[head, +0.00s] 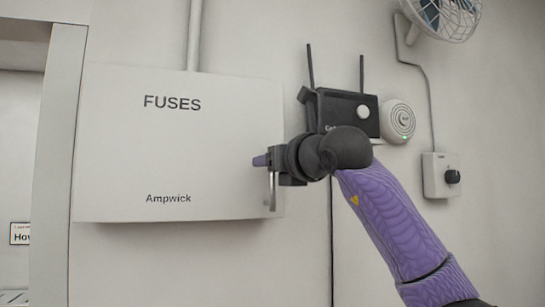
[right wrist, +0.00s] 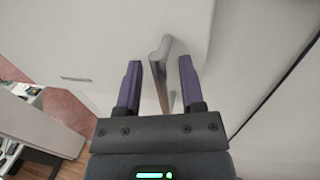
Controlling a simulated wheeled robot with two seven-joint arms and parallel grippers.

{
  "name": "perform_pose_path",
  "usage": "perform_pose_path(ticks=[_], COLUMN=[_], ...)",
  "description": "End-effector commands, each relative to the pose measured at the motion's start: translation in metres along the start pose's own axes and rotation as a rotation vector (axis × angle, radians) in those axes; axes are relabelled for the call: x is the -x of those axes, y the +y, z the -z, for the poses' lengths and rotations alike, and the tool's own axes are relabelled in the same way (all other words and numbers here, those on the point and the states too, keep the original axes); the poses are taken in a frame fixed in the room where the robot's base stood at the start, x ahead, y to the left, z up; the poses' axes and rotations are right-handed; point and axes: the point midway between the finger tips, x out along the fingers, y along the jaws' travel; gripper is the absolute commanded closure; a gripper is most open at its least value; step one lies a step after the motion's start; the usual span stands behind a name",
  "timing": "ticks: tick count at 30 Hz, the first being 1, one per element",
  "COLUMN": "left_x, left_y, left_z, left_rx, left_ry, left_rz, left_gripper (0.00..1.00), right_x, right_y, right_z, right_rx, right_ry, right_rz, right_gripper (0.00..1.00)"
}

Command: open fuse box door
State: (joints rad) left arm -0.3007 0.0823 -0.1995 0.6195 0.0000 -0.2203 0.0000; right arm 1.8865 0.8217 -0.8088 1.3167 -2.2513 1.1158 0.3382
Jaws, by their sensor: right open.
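The white fuse box (head: 178,150) hangs on the wall at the left of the head view, with "FUSES" and "Ampwick" on its door. Its door looks shut. The metal handle (head: 272,190) is near the door's right edge and is partly hidden by my right gripper (head: 264,162). In the right wrist view, the handle (right wrist: 160,72) stands between the two purple fingers of the right gripper (right wrist: 158,85). These fingers are open, with a gap visible on both sides of the handle. My left gripper is not in view.
A black router (head: 345,112) with two antennas and a round white device (head: 398,121) are on the wall right of the box. A switch box (head: 440,175) and a fan (head: 445,15) are farther right. A pale door frame (head: 58,150) stands at left.

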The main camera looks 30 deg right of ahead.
Motion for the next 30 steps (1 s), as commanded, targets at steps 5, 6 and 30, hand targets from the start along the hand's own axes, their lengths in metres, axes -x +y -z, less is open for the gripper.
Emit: perform_pose_path(ticks=[5, 6, 30], left_x=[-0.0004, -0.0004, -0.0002], left_y=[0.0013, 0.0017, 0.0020], left_z=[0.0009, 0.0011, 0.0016], left_rx=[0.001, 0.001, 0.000], left_ry=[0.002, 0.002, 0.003], left_rz=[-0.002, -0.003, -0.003], left_gripper=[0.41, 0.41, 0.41], right_x=[0.0002, 0.0003, 0.0008], right_y=[0.0000, 0.0001, -0.0001], right_z=[0.0002, 0.0002, -0.0008], right_rx=[0.000, 0.000, -0.001], right_ry=[0.000, 0.000, -0.002], right_rz=[0.000, 0.000, 0.000], right_gripper=[0.75, 0.84, 1.00])
